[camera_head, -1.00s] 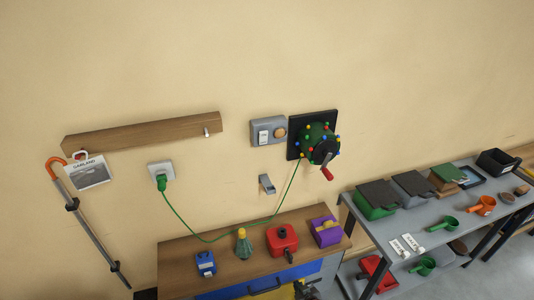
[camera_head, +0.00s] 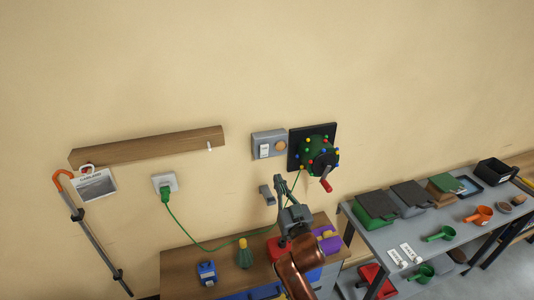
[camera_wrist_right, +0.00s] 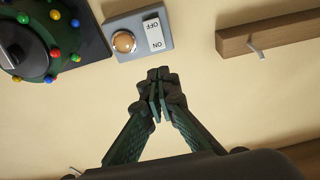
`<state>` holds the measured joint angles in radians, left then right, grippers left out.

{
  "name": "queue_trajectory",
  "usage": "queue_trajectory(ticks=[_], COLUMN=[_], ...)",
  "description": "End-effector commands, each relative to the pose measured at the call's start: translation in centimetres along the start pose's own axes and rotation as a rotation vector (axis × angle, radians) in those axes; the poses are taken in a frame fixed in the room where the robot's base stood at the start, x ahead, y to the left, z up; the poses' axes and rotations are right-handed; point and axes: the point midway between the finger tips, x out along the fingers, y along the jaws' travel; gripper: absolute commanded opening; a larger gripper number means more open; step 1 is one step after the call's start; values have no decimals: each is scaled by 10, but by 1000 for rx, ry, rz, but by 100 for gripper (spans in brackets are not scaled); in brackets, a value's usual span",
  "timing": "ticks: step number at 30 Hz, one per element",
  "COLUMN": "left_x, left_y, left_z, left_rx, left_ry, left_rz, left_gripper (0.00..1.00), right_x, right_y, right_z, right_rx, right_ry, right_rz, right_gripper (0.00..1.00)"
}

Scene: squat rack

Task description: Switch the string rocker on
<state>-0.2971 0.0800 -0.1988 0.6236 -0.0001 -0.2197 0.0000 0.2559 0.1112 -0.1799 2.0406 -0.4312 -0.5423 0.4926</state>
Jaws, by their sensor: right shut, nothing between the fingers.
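The string rocker (camera_head: 264,150) is a white rocker switch on a grey wall box (camera_head: 267,137), beside a round tan knob (camera_head: 280,145). In the right wrist view the rocker (camera_wrist_right: 153,33) shows the words OFF and ON, upside down, and the tan knob (camera_wrist_right: 124,41) is next to it. My right gripper (camera_head: 279,179) is shut and empty, below the box and apart from it. In the wrist view its closed fingertips (camera_wrist_right: 161,75) are near the box. Which side of the rocker is pressed I cannot tell. My left gripper is not in view.
Right of the box is a black panel with a green drum of coloured bulbs (camera_head: 314,150) and a red-handled crank. A grey wall bracket (camera_head: 267,194) is beside my gripper. A wooden rail (camera_head: 150,147) is at left. A green cable runs from the socket (camera_head: 165,184).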

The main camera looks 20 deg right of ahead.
Motion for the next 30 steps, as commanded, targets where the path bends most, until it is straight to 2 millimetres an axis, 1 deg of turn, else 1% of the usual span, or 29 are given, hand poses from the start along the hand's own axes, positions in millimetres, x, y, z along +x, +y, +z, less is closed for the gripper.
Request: queue_trajectory(ticks=[5,8,10,14,18,24,27,30], left_x=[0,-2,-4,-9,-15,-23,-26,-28], left_y=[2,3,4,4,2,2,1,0], left_z=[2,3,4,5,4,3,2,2], left_rx=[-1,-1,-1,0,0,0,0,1], left_ry=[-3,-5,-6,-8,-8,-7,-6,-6], left_rz=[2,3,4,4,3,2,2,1], left_gripper=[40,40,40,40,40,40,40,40], right_x=[1,7,16,39,69,108,122,132], right_y=[0,1,0,1,1,0,0,0], right_z=[1,0,0,-1,-1,0,0,0], right_rx=[0,-1,-1,-2,-1,-1,0,-1], right_ry=[-2,-2,-2,-2,-3,-4,-4,-3], right_rz=[1,1,1,1,1,1,1,0], right_gripper=[0,0,0,0,0,0,0,0])
